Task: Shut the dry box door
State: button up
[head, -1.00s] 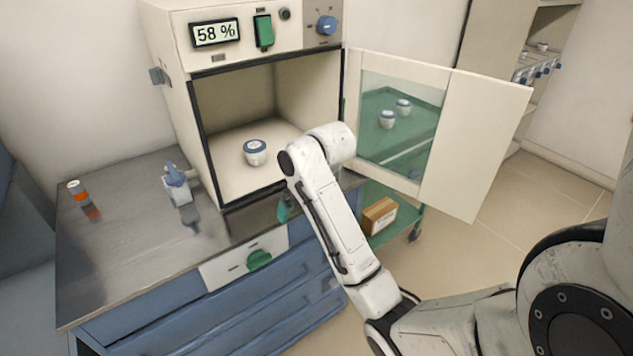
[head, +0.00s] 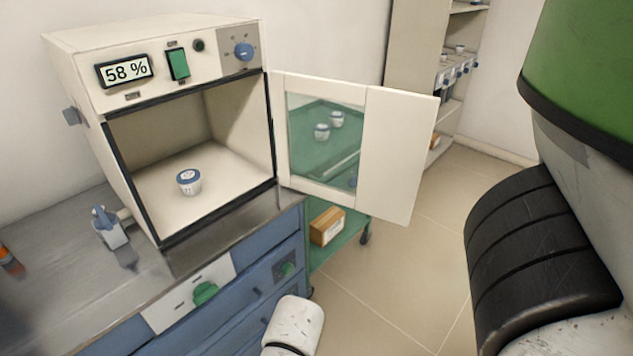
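The dry box (head: 64,100) stands on the bench at the left, its display reading 58 %. Its door (head: 397,150) is wide open, swung out to the right from the right edge of the opening. The door is cream, with a glass window in its left part. A small white jar with a blue-grey lid (head: 189,182) stands inside on the box floor, clear of the opening's edge. A white link of my arm shows at the bottom, below and left of the door and apart from it. My gripper is out of view.
A green trolley (head: 345,228) with a cardboard box (head: 326,226) on its lower shelf stands behind the door; jars show through the window. A blue-grey dispenser (head: 110,228) stands on the steel bench (head: 60,262). Blue drawers (head: 245,285) are below. Floor at right of the drawers is clear.

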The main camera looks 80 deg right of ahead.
aim_at(398, 125)
jog(key=k+l, duration=0.25)
jog(key=l, duration=0.25)
jog(key=k+l+u, duration=0.1)
jog(key=l, duration=0.35)
jog(key=k+l+u, duration=0.1)
jog(key=k+l, duration=0.5)
jog(key=l, duration=0.3)
